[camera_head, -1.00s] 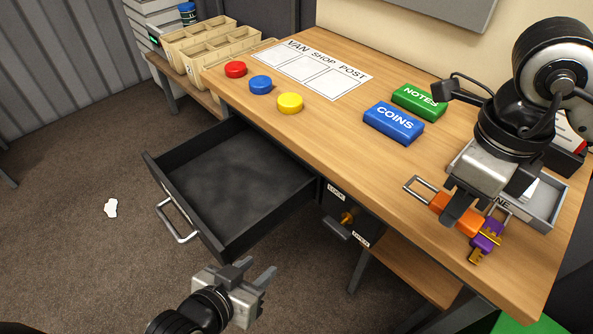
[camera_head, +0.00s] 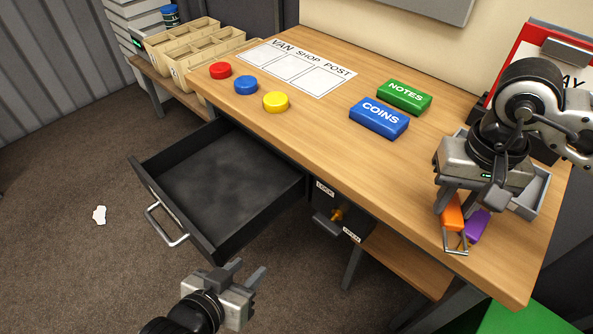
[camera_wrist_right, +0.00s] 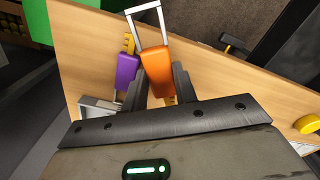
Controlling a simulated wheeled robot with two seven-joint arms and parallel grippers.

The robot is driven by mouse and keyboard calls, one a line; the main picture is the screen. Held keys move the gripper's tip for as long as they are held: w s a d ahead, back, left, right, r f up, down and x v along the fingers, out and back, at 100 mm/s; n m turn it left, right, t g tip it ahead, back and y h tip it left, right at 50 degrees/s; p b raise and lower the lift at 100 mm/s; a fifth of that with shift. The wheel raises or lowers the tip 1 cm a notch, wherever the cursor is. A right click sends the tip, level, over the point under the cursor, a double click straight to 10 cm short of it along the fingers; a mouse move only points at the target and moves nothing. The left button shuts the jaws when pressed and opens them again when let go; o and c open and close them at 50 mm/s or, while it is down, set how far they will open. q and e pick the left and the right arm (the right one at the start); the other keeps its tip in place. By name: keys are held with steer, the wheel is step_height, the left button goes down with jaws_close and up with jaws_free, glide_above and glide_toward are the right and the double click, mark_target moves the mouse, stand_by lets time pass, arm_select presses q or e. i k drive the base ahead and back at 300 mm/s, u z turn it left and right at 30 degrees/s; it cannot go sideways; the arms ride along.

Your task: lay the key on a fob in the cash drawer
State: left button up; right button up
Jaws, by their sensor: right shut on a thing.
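My right gripper (camera_head: 462,203) is shut on an orange fob (camera_head: 452,216), which has a metal loop at its far end. In the right wrist view the orange fob (camera_wrist_right: 157,66) sits between the fingers, with a bit of brass key (camera_wrist_right: 170,101) near its lower end. A purple fob (camera_head: 478,226) with its own brass key (camera_wrist_right: 130,44) lies on the table beside it. The orange fob looks nearer the wrist camera than the purple one. The dark cash drawer (camera_head: 283,194) is pulled open and empty. My left gripper (camera_head: 243,275) is open and empty in front of it.
A grey tray (camera_head: 540,192) stands under the right arm. Blue COINS (camera_head: 379,120) and green NOTES (camera_head: 404,96) blocks sit mid-table. Red (camera_head: 220,70), blue (camera_head: 246,85) and yellow (camera_head: 275,101) discs line the left edge. The tabletop between blocks and front edge is clear.

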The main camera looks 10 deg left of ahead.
mark_target(214, 182)
steer(key=u, duration=0.55)
steer(key=k, duration=0.65)
steer(key=u, duration=1.15)
steer(key=i, duration=1.35)
steer(key=z, duration=0.6)
